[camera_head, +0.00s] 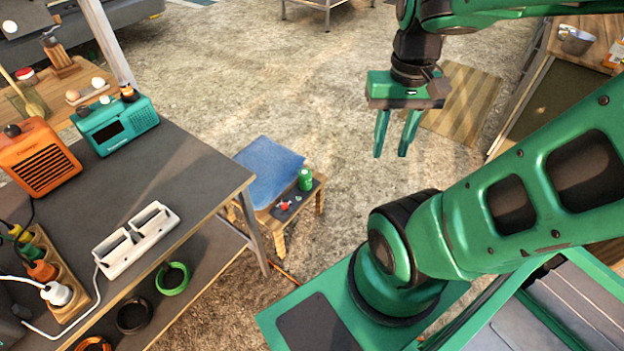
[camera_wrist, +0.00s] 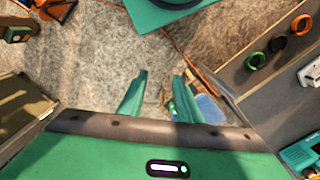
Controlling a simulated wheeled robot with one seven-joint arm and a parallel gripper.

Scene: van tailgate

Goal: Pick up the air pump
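My gripper (camera_head: 391,154) is open and empty, pointing down over the bare ground right of the low stool. Its two green fingers also show apart in the wrist view (camera_wrist: 160,74), with nothing between them. I cannot clearly tell which thing is the air pump. Two boxy devices stand at the back of the grey table in the head view: an orange one with a slatted grille (camera_head: 42,163) and a teal one with a dark display (camera_head: 117,126). My gripper is far from both and touches neither.
The grey table (camera_head: 190,165) has a white charger-like unit (camera_head: 136,240) and a power strip (camera_head: 55,280). Green and black rings lie on its lower shelf. A low stool with a blue cloth (camera_head: 268,172) and green can (camera_head: 305,180) stands beside it. The ground between is clear.

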